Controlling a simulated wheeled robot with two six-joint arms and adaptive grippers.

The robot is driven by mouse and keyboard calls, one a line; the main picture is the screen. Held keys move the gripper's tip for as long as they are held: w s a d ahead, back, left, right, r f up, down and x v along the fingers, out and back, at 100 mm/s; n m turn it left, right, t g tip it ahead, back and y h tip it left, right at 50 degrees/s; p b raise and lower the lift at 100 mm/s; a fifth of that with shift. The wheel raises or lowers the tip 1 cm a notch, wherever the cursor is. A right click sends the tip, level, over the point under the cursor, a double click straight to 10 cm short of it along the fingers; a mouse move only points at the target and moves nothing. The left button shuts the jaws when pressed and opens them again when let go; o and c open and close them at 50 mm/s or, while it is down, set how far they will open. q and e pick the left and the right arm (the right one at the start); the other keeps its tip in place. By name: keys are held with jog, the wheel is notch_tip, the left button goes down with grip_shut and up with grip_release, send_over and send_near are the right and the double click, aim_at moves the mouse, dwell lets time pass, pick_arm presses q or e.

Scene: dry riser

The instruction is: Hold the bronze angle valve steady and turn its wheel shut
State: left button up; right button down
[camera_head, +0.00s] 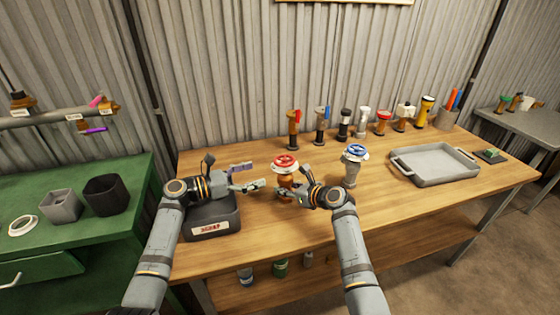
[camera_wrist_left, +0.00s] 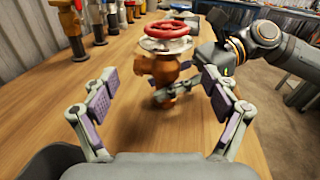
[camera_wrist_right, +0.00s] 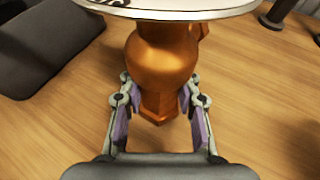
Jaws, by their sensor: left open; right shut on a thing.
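The bronze angle valve (camera_head: 285,186) stands upright on the wooden bench, with a red handwheel (camera_head: 286,162) over a pale disc on top. My right gripper (camera_head: 288,194) is shut on the valve's lower bronze body from the right. In the right wrist view its two pads press on either side of the bronze body (camera_wrist_right: 162,62), and the wheel is mostly cut off. My left gripper (camera_head: 258,177) is open and empty, left of the valve. In the left wrist view the red wheel (camera_wrist_left: 168,30) lies ahead, beyond and above the spread fingers, not touched.
A similar grey valve with a blue wheel (camera_head: 354,152) stands just right. Several valves and fittings line the bench's back edge. A grey tray (camera_head: 435,178) lies to the right. A dark labelled block (camera_head: 212,222) sits under my left arm. A green cabinet (camera_head: 80,240) stands left.

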aim_at(286, 159)
pick_arm(q)
jog(key=w+d+t, duration=0.1)
jog(key=d, duration=0.2)
jog(key=w+d+r+n+t, duration=0.1)
jog(key=w+d, duration=0.1)
jog(key=d, duration=0.1)
jog(key=w+d+r+n+y, duration=0.1)
jog(key=d, duration=0.3)
jog(key=shift+w+r+t, duration=0.25)
jog(key=shift+w+t, duration=0.05)
jog(key=shift+t, duration=0.1)
jog(key=shift+c, duration=0.2)
jog(key=c, duration=1.1)
jog(key=shift+w+f+m+g+h, duration=0.1)
jog(key=shift+m+g+h, duration=0.8)
jog(key=shift+g, duration=0.45)
jog(key=shift+m+g+h, duration=0.6)
jog(key=shift+m+g, duration=0.5)
jog(key=shift+g, duration=0.25)
jog(key=shift+m+g, duration=0.3)
jog(key=shift+c, duration=0.2)
jog(key=shift+s, duration=0.2)
jog(key=o, duration=1.2)
